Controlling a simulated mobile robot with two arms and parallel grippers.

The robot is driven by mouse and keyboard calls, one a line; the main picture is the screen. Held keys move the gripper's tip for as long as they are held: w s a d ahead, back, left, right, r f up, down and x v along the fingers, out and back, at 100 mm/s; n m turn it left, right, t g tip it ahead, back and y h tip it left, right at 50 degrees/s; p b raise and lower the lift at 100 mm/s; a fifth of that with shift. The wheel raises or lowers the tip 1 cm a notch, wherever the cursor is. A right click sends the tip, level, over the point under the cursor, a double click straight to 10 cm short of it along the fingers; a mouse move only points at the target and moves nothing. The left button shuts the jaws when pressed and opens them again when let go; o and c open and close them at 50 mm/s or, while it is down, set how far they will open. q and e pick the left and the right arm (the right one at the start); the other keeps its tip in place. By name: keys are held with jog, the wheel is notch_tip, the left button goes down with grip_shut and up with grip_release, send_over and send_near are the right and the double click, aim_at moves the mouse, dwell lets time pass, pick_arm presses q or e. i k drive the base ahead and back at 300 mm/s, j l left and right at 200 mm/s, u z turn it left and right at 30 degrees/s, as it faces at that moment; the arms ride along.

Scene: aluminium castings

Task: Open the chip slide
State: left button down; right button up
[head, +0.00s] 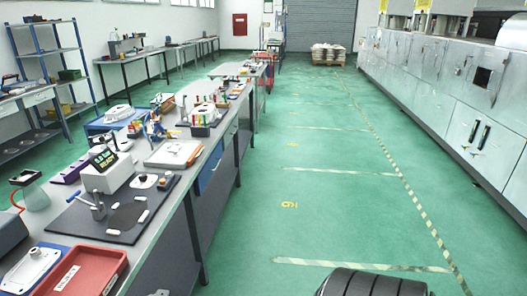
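No part that I can surely name as the chip slide shows in the head view. A long row of steel machine cabinets (425,95) runs along the right side. One panel has a dark square opening (482,77), and below it are two dark upright slots or handles (479,134). I cannot tell whether either belongs to a chip slide. Neither of my grippers is in view.
A long workbench (205,185) crowded with tools stands on the left, with a red tray (88,272) at its near end. The green floor (325,195) between bench and cabinets is clear, with striped lines. A loaded pallet (328,54) stands by the far shutter.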

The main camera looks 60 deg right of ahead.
aim_at(199, 150)
jog(key=z, duration=1.45)
jog(key=i+l+u, duration=0.2)
jog(key=i, duration=0.2)
